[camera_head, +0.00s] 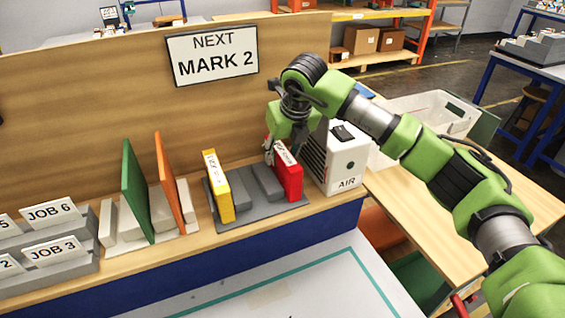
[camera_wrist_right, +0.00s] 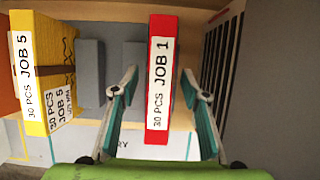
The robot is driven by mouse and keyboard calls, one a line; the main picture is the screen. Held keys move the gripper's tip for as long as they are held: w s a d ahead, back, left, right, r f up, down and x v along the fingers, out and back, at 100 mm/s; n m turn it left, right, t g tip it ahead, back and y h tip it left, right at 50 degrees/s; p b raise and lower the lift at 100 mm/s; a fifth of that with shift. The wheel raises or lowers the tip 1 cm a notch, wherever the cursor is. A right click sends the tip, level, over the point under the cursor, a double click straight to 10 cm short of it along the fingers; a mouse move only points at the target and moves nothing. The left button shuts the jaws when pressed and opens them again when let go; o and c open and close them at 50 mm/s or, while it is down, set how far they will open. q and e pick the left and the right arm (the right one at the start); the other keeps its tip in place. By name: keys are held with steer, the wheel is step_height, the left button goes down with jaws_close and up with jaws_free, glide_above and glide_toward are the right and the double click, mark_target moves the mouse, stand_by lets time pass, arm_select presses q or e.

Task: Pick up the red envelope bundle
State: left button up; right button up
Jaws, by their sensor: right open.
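The red envelope bundle (camera_head: 290,181) stands upright at the right end of a grey rack (camera_head: 262,213) on the wooden bench. In the wrist view the red bundle (camera_wrist_right: 153,129) bears a white label reading "30 PCS JOB 1". My right gripper (camera_head: 268,158) is at the top of the red bundle in the head view. In the wrist view my right gripper (camera_wrist_right: 160,85) is open, one finger on each side of the red bundle, with gaps visible on both sides. My left gripper is not in view.
A yellow bundle (camera_head: 216,190) labelled JOB 5 stands at the rack's left end, with grey dividers between. A white AIR unit (camera_head: 346,160) stands close to the right of the red bundle. Green (camera_head: 136,190) and orange (camera_head: 168,180) boards stand left.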

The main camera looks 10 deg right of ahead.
steer(key=shift+f+b, duration=0.25)
steer(key=shift+b, duration=0.15)
stand_by(0.5)
jaws_close()
